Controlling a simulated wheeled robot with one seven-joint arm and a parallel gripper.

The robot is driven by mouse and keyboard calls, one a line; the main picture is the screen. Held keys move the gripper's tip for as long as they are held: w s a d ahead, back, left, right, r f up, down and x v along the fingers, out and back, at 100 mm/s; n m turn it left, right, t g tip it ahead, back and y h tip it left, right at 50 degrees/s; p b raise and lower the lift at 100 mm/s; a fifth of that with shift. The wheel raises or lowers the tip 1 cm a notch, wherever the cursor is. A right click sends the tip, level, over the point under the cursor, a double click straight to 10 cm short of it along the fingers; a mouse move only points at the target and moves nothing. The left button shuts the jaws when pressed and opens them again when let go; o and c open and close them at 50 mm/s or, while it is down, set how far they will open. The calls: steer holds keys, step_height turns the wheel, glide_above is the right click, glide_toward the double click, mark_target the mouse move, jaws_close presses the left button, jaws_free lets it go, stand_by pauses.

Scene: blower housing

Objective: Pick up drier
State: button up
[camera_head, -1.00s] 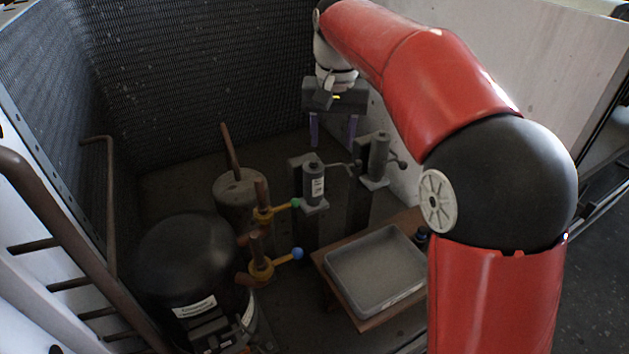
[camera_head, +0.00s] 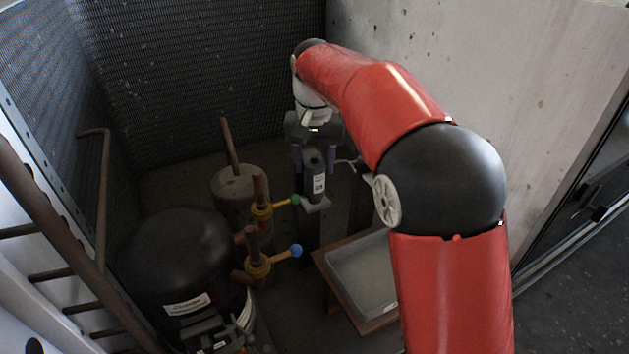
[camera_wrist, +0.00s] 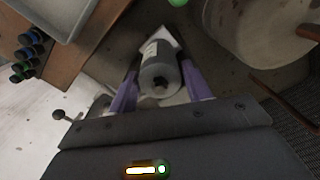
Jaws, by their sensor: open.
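The drier appears to be the dark grey cylinder (camera_head: 315,180) with a white label, upright in a light bracket on a post in the head view. In the wrist view the drier (camera_wrist: 158,75) shows between the two purple fingers, with its label and bracket beyond. My gripper (camera_head: 316,162) is open, its fingers pointing down on either side of the drier's upper part. The wrist view shows the fingers (camera_wrist: 158,68) flanking it, with a small gap visible. Whether either finger touches it I cannot tell.
A grey tray (camera_head: 333,270) sits on a brown wooden stand at the right. Pipes with a yellow-and-blue valve (camera_head: 258,262) and a green-handled valve (camera_head: 265,211) stand close left. A black compressor dome (camera_head: 175,250) is front left. Several small bottles (camera_wrist: 28,55) show in the wrist view.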

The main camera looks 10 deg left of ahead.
steer(key=shift+r, duration=0.1)
steer(key=c, duration=0.8)
steer(key=shift+c, duration=0.2)
